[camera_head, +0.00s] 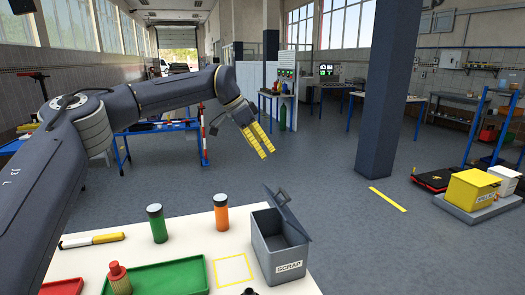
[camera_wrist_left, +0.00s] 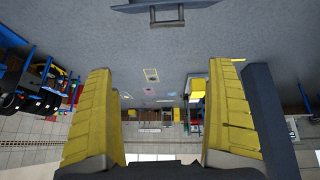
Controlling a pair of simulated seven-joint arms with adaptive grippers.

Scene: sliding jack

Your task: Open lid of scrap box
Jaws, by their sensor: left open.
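The grey scrap box (camera_head: 280,258), labelled SCRAP, stands at the right end of the white table. Its lid (camera_head: 287,213) is raised and tilted up at the back right, and the dark inside of the box shows. My left gripper (camera_head: 267,147) has yellow fingers. It is in the air above and behind the box, apart from the lid, open and empty. In the left wrist view its two fingers (camera_wrist_left: 160,85) are spread wide. A grey part with a handle (camera_wrist_left: 167,18) shows at the top edge there, probably the lid. My right gripper is not seen.
The white table (camera_head: 190,233) holds a green bottle (camera_head: 157,224), an orange bottle (camera_head: 221,213), a green tray (camera_head: 165,280), a red-topped item (camera_head: 118,278) and a yellow-handled tool (camera_head: 92,240). A dark blue pillar (camera_head: 385,100) stands beyond the table. The floor behind the box is clear.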

